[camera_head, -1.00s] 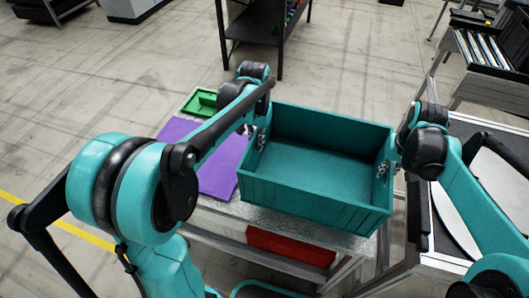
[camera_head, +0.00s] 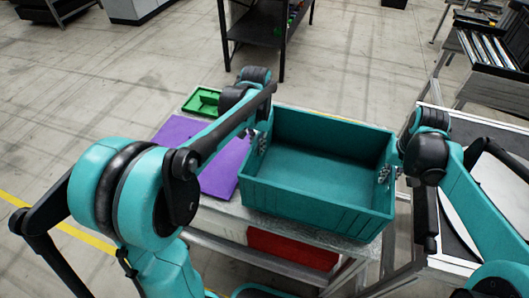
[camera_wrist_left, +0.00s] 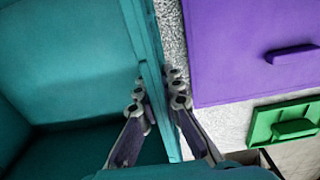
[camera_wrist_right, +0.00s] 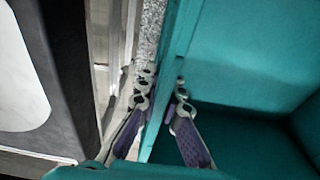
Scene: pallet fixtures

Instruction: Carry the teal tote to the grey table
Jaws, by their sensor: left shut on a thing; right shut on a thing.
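The teal tote (camera_head: 325,205) is an open, empty box, upright over the right part of a speckled grey table (camera_head: 215,206). My left gripper (camera_head: 259,142) is shut on the tote's left wall. In the left wrist view, its fingers (camera_wrist_left: 158,88) straddle the teal wall (camera_wrist_left: 150,50). My right gripper (camera_head: 385,172) is shut on the opposite, right wall. In the right wrist view, its fingers (camera_wrist_right: 163,88) straddle that wall (camera_wrist_right: 180,40). I cannot tell whether the tote's base touches the tabletop, as its walls hide it.
A purple panel (camera_head: 222,165) and a green tray (camera_head: 201,101) lie on the table left of the tote. A red thing (camera_head: 293,250) is below the tabletop. A second stand with a white-and-black top (camera_head: 500,190) is close on the right. A dark shelf (camera_head: 265,32) stands behind.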

